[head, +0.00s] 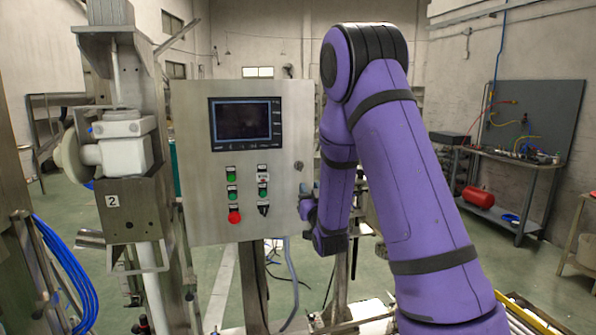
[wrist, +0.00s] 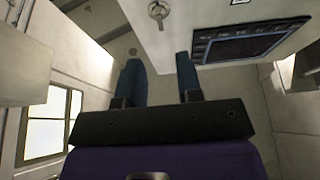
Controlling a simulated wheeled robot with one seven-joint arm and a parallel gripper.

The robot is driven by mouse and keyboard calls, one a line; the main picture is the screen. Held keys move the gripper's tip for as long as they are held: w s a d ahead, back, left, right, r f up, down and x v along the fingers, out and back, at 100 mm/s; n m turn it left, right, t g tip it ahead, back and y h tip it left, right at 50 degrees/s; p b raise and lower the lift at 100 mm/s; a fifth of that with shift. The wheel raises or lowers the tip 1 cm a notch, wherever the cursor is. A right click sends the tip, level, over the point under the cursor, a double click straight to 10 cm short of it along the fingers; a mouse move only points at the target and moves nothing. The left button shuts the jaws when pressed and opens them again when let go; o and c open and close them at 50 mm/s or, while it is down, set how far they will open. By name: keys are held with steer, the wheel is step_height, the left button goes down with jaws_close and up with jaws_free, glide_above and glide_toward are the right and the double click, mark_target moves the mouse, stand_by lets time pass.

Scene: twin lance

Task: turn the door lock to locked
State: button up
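The door lock (head: 298,165) is a small round metal piece near the right edge of the grey control cabinet door (head: 200,120). In the wrist view the lock (wrist: 158,10) shows at the top, with a small metal key or knob hanging from it; its exact turn position cannot be told. My gripper (wrist: 161,72) has two dark blue fingers spread apart with nothing between them. In the head view my gripper (head: 307,207) is partly hidden by my purple arm, at the cabinet's right edge, below the lock. The fingers appear apart from the lock.
The door carries a dark screen (head: 245,124), several green buttons and a red button (head: 234,216). A steel machine column (head: 135,200) stands left of the cabinet. A workbench (head: 515,160) with a red tank stands at the far right. Hoses hang below the cabinet.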

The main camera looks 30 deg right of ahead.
mark_target(301, 167)
steer(key=x, duration=0.9)
steer(key=shift+w+d+r, duration=0.1)
steer(key=shift+w, duration=0.25)
steer(key=shift+c, duration=0.2)
jaws_close()
steer(key=shift+r, duration=0.1)
